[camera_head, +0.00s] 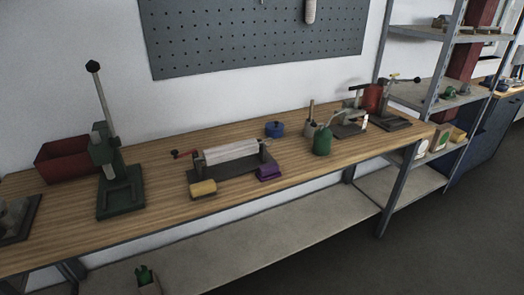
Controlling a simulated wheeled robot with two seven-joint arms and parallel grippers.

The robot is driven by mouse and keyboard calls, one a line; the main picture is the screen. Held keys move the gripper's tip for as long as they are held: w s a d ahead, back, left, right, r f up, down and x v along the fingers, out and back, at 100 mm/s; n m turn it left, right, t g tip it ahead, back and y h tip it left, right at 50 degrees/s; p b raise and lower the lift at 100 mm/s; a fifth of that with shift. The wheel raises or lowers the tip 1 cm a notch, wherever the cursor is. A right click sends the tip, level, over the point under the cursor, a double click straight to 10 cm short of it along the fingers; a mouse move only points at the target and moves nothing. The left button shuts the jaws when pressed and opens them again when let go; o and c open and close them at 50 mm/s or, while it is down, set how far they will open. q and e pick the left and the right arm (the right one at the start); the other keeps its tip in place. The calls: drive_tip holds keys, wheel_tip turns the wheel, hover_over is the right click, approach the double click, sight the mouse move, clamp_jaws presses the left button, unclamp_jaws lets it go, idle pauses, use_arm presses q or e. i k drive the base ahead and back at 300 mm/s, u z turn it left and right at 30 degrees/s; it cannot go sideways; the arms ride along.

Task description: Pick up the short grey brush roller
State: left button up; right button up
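No short grey brush roller can be made out with certainty. A pale grey-white roller (232,151) lies across a dark stand with a red-knobbed crank at its left, in the middle of the workbench. A small pale cylinder (310,11) hangs on the pegboard, cut off by the top edge. Neither of my grippers is in view.
The wooden workbench (150,232) holds a green lever press (121,192), a red bin (64,160), a yellow block (203,188), a purple block (268,172), a blue pot (274,129) and a green can (322,141). Metal shelving (440,68) stands right. Bare bench lies along the front.

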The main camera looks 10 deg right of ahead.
sight(217, 155)
drive_tip(key=z, duration=0.15)
drive_tip(key=k, duration=0.9)
drive_tip(key=z, duration=1.45)
drive_tip(key=i, duration=1.95)
drive_tip(key=u, duration=1.3)
drive_tip(key=i, duration=0.95)
drive_tip(key=u, duration=1)
